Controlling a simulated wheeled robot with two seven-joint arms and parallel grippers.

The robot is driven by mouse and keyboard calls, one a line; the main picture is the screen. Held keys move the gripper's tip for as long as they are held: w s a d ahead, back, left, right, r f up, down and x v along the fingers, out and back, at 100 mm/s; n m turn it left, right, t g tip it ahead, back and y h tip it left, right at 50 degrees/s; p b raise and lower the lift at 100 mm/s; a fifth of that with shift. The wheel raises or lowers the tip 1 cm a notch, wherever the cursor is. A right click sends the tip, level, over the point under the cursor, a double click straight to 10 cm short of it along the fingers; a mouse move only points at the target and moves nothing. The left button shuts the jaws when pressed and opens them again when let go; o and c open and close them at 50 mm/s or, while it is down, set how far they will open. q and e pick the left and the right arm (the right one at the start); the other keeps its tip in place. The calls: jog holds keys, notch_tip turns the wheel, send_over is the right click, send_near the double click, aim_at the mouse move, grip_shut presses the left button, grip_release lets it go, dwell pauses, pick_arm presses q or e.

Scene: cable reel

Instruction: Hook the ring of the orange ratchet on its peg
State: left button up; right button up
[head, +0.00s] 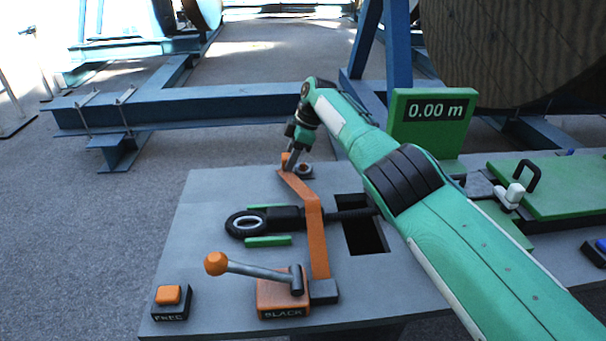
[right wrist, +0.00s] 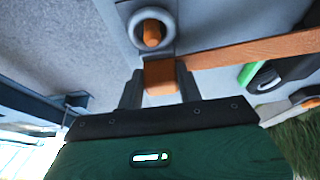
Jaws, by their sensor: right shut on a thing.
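The orange ratchet (head: 282,291) with its knobbed lever stands at the front of the grey bench. Its orange strap (head: 315,235) runs up over the black cable end (head: 270,221) toward the far edge. A grey ring (head: 303,170) is at the strap's far end; it also shows in the right wrist view (right wrist: 136,27). An orange peg-like piece (right wrist: 152,36) shows inside the ring's opening; I cannot tell how deep it sits. My right gripper (head: 289,157) is shut on an orange tab (right wrist: 160,76) beside the ring. My left gripper is not in view.
An orange button (head: 169,295) sits at the bench's front left corner. A dark rectangular opening (head: 366,238) lies right of the strap. A green display (head: 430,118) reads 0.00 m. My right arm covers part of the bench's right side. The bench's left side (head: 205,210) is clear.

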jog(key=o, duration=1.2)
jog(key=shift+f, duration=0.1)
jog(key=p+v, duration=0.2)
jog(key=v, duration=1.2)
jog(key=shift+a, duration=0.15)
